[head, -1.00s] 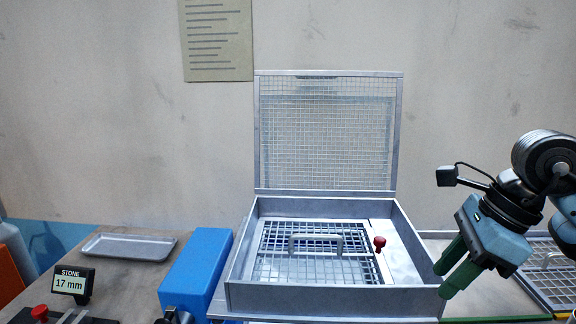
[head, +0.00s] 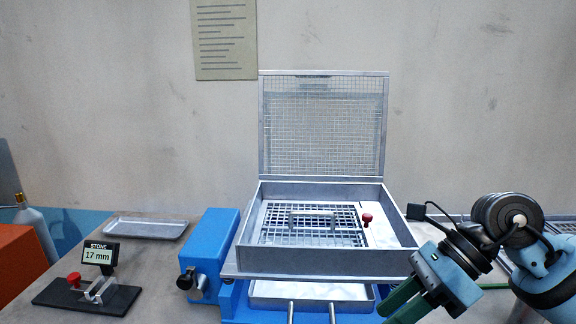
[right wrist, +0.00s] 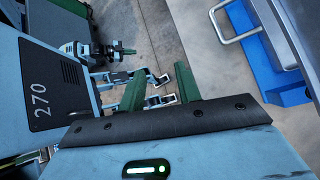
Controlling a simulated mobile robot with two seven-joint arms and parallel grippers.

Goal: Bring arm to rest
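My right gripper (head: 398,306) has green fingers and hangs low at the right of the head view, in front of the sieve box's right corner. The fingers also show in the right wrist view (right wrist: 156,88), apart with nothing between them. The metal sieve box (head: 330,262) stands with its mesh lid (head: 324,125) raised. Inside lies a grid sieve frame (head: 290,237) with a handle, and a red knob (head: 367,219) is beside it. My left gripper is not in the head view, and I cannot identify it in the right wrist view.
At left are a display reading 17 mm (head: 98,255), a black gauge base (head: 60,293), an empty tray (head: 145,229) and a bottle (head: 35,226). Bare table lies between them.

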